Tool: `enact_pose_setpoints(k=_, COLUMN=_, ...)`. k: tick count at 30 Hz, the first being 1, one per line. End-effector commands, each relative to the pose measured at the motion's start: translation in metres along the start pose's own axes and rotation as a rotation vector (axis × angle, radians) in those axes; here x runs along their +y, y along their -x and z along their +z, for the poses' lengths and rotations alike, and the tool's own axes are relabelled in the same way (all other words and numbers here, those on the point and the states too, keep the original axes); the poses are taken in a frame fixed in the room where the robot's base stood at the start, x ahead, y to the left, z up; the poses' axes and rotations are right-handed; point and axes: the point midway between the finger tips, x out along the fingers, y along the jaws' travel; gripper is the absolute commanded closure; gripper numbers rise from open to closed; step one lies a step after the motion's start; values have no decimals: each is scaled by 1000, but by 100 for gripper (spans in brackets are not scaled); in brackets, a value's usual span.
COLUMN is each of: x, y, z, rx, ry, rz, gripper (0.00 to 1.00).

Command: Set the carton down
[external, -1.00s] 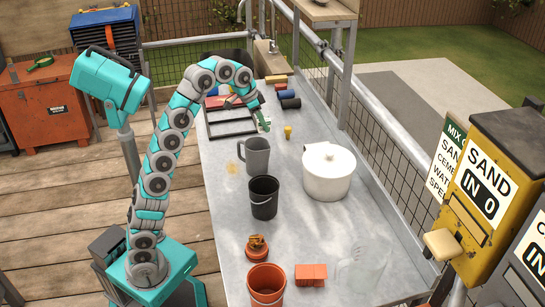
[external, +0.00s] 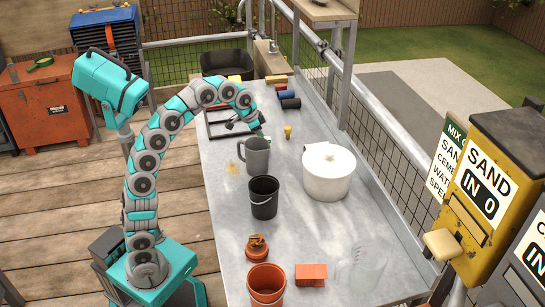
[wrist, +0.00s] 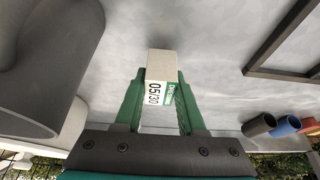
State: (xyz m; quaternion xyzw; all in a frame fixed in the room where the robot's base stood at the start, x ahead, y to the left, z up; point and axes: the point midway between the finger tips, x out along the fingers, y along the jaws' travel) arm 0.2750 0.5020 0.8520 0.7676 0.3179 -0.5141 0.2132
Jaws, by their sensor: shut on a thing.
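The carton (wrist: 160,68) is a small pale box with a white label reading 05/30 and a green patch. In the wrist view it sits between the two green fingers of my gripper (wrist: 160,78), which is shut on it. In the external view my gripper (external: 264,134) is low over the grey worktop (external: 222,200), just behind the grey mug. The carton cannot be made out there. I cannot tell whether its far end touches the worktop.
The grey mug (external: 257,157) stands close to my gripper, also large at left in the wrist view (wrist: 40,75). A black frame (external: 218,134), a small yellow cup (external: 287,132), coloured cylinders (external: 290,103), a white pot (external: 328,172) and a black bucket (external: 264,197) are around.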

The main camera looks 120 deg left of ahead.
Motion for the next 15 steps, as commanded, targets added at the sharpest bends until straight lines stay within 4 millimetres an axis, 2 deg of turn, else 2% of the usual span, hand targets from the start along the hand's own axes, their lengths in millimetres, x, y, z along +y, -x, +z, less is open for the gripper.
enact_pose_setpoints(k=5, x=0, y=-12, z=6, rx=2, ry=0, rz=0, gripper=100)
enact_pose_setpoints(k=15, x=0, y=-16, z=6, rx=3, ry=-1, rz=0, gripper=100)
